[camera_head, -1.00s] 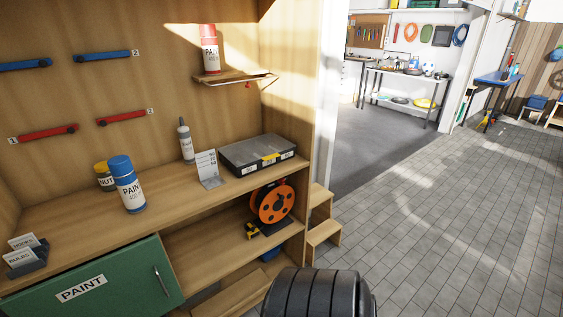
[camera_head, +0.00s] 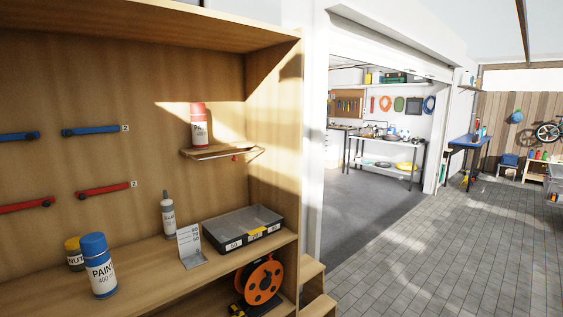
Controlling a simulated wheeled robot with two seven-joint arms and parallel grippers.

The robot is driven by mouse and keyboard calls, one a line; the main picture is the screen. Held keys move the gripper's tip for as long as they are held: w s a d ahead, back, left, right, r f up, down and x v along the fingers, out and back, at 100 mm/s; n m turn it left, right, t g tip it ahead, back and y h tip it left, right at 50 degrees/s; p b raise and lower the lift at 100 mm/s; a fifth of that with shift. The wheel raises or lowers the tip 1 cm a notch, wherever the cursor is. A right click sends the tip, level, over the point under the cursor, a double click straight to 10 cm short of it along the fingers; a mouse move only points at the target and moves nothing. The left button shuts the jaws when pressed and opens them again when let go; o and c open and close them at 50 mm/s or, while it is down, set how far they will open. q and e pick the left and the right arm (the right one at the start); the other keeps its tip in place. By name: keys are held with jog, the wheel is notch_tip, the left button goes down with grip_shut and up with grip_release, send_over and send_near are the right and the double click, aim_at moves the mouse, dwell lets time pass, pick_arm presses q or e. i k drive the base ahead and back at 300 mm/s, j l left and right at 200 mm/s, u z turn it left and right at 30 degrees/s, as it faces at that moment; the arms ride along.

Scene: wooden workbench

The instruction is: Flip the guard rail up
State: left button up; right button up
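A small wooden shelf (camera_head: 222,152) is fixed to the back wall of the wooden cabinet. Neither of my grippers shows in this view.
Below the shelf, the counter holds a grey bottle (camera_head: 168,216), a label stand (camera_head: 190,247), a black organizer case (camera_head: 243,228), a blue-capped paint can (camera_head: 99,266) and a yellow-capped can (camera_head: 75,254). An orange reel (camera_head: 264,280) sits lower. Paved floor (camera_head: 430,240) is open at right.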

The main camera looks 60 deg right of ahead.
aim_at(234, 160)
jog(key=z, duration=1.55)
